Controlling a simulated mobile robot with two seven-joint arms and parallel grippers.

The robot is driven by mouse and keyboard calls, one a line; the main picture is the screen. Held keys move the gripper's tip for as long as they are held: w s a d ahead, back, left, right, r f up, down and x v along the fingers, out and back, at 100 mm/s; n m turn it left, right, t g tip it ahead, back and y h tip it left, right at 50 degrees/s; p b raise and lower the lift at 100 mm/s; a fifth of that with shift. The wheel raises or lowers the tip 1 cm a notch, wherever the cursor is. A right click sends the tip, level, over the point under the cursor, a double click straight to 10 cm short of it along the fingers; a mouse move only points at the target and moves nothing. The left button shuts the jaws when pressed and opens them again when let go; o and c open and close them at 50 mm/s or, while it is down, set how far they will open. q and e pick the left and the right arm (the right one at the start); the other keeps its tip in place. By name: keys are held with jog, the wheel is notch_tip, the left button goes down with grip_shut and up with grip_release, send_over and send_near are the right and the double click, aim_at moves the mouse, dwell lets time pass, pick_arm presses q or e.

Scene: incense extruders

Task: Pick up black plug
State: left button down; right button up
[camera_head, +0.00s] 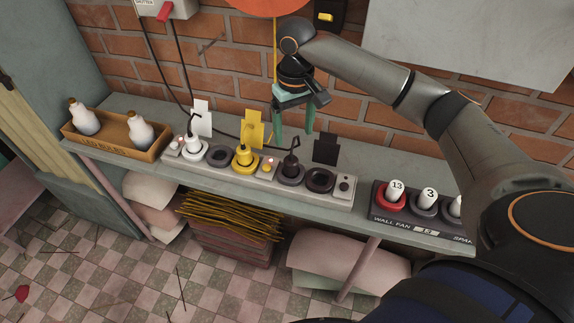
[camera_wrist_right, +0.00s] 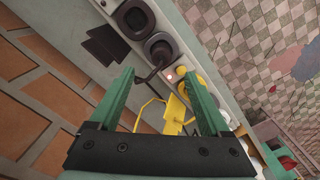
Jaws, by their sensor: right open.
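The black plug (camera_head: 290,167) stands upright in a dark socket of the grey power strip (camera_head: 267,180), its cord rising behind it. It also shows in the wrist view (camera_wrist_right: 160,50), beyond the fingertips. My right gripper (camera_head: 294,132) is open and empty, its green fingers pointing down above and behind the plug, apart from it. In the wrist view the open fingers (camera_wrist_right: 159,73) frame the plug's cord and part of the strip. A black tag (camera_head: 325,148) stands behind the plug. My left gripper is not in view.
The yellow plug (camera_head: 245,158) and white plug (camera_head: 194,146) sit left of the black plug. An empty socket (camera_head: 320,181) lies to its right. A wooden box (camera_head: 110,143) with bottles is at the left; the numbered panel (camera_head: 420,222) is at the right. A brick wall (camera_head: 225,75) rises behind.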

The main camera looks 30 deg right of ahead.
aim_at(291, 159)
notch_tip(291, 159, down, 6)
jog(key=shift+r, duration=0.1)
jog(key=shift+w+a+f, duration=0.1)
jog(key=shift+w+f, duration=0.05)
jog(key=shift+f, duration=1.45)
jog(key=shift+w+a+f, duration=0.1)
jog(key=shift+f, duration=1.5)
grip_shut()
